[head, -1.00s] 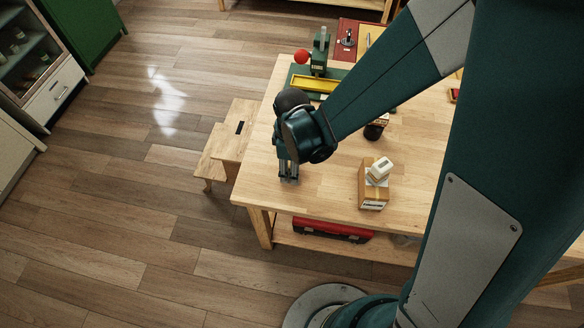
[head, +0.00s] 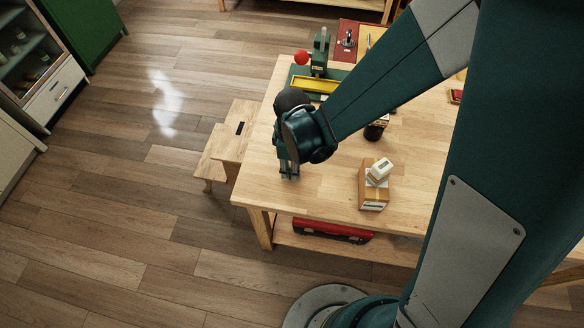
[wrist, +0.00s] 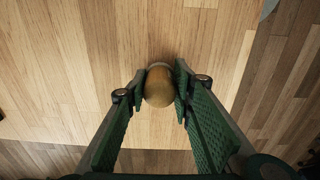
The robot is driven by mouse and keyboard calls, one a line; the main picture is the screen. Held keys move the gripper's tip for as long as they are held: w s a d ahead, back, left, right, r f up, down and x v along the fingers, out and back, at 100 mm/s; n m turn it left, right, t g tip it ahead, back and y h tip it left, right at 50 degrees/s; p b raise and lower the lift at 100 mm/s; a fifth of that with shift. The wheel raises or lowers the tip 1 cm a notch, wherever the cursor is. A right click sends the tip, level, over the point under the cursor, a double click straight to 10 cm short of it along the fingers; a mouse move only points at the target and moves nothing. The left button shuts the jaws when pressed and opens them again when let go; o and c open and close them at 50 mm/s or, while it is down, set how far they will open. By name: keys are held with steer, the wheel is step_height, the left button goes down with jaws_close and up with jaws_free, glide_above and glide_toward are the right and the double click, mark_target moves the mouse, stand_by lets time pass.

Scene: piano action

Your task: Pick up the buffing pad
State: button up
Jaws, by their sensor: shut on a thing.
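In the wrist view, a rounded, golden-brown thing, which I take for the buffing pad (wrist: 158,90), sits between the fingertips of my gripper (wrist: 160,82). The two dark green, ribbed fingers press on it from both sides. A thin edge shows at its far side; its underside is hidden. In the head view, my gripper (head: 288,172) points down over the near left part of the wooden table (head: 325,190). The held thing cannot be made out there.
A cardboard box (head: 373,195) with a white item (head: 380,168) on top stands to the right. A dark container (head: 375,131), a green machine (head: 320,55) and a yellow tray (head: 315,84) are farther back. A stool (head: 227,150) stands at the table's left. Bare table surrounds the gripper.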

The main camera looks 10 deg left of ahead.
steer(key=shift+r+p, duration=0.9)
steer(key=shift+r, duration=3.95)
